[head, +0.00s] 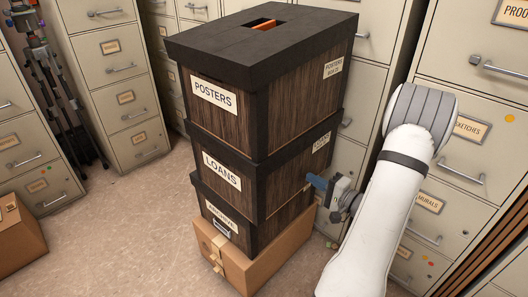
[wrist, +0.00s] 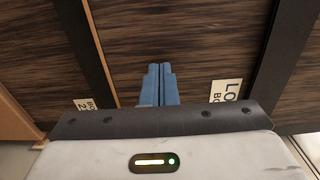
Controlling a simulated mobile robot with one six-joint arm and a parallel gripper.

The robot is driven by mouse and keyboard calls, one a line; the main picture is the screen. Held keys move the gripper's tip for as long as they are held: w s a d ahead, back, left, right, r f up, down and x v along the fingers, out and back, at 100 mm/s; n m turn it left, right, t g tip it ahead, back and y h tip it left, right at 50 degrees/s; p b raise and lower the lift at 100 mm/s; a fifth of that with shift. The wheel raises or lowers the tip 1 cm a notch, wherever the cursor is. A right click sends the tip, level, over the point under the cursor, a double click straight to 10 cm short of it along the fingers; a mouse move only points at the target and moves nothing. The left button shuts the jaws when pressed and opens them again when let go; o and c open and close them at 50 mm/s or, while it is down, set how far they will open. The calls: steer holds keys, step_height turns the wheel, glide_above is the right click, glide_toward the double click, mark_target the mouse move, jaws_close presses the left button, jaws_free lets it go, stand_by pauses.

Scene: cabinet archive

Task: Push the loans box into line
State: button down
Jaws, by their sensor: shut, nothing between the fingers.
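The loans box (head: 222,172) is a dark wood-grain box with a black lid, in the middle of a stack in the head view. The posters box (head: 215,100) rests on it, and a similar labelled box (head: 222,222) is under it. My gripper (head: 318,183) is at the right side of the loans box, its blue fingers together and empty. In the wrist view the shut fingers (wrist: 159,70) point at the loans box's wood side (wrist: 200,45), left of its partly visible label. I cannot tell whether the tips touch it.
A cardboard box (head: 285,250) with tape is the base of the stack. Beige filing cabinets (head: 112,75) stand behind and to the right, close to my arm. Another cardboard box (head: 22,228) and a dark tripod (head: 65,95) are at the left. The floor (head: 125,235) left of the stack is clear.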

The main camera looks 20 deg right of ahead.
mark_target(304, 174)
steer(key=shift+w, duration=0.1)
stand_by(0.4)
steer(key=shift+b+x, duration=0.6)
steer(key=shift+x, duration=1.85)
steer(key=shift+b+v, duration=0.9)
steer(key=shift+v, duration=2.45)
steer(key=shift+s, duration=0.2)
